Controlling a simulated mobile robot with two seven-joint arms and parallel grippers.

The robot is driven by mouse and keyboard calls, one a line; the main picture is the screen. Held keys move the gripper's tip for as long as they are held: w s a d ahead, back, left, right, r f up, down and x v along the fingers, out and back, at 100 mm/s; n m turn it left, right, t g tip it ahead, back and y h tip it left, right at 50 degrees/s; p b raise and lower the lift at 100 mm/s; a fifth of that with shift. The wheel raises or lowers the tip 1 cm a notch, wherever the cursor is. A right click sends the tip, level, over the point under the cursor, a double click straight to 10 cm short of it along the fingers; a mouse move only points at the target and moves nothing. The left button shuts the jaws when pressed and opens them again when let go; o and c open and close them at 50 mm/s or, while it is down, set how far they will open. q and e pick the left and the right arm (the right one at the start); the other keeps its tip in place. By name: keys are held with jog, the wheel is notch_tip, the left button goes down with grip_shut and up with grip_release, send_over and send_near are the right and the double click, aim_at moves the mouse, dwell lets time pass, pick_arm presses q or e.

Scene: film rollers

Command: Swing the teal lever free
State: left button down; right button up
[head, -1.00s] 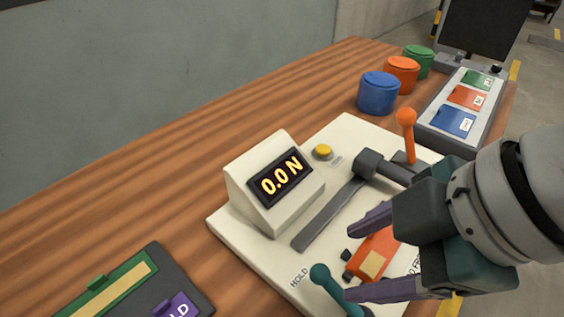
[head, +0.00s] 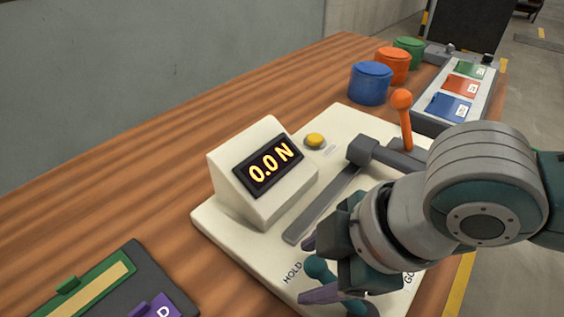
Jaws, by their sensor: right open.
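The teal lever (head: 318,268) stands near the front edge of the cream test machine (head: 215,219), next to the printed word HOLD. Its round knob shows, while part of its arm is hidden by my right gripper. My right gripper (head: 310,269) reaches in from the right and is open, with one purple finger on each side of the lever's knob. I cannot tell whether the fingers touch it. My left gripper is not in view.
The machine carries a display (head: 268,166) reading 0.0 N, a yellow button (head: 314,140) and an upright orange lever (head: 402,112). Blue (head: 371,83), orange (head: 393,66) and green (head: 409,52) canisters stand behind. A dark tray (head: 150,280) lies front left. The wooden table's left side is clear.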

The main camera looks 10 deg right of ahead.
jog(key=shift+c, duration=0.3)
grip_shut()
dwell(1.1)
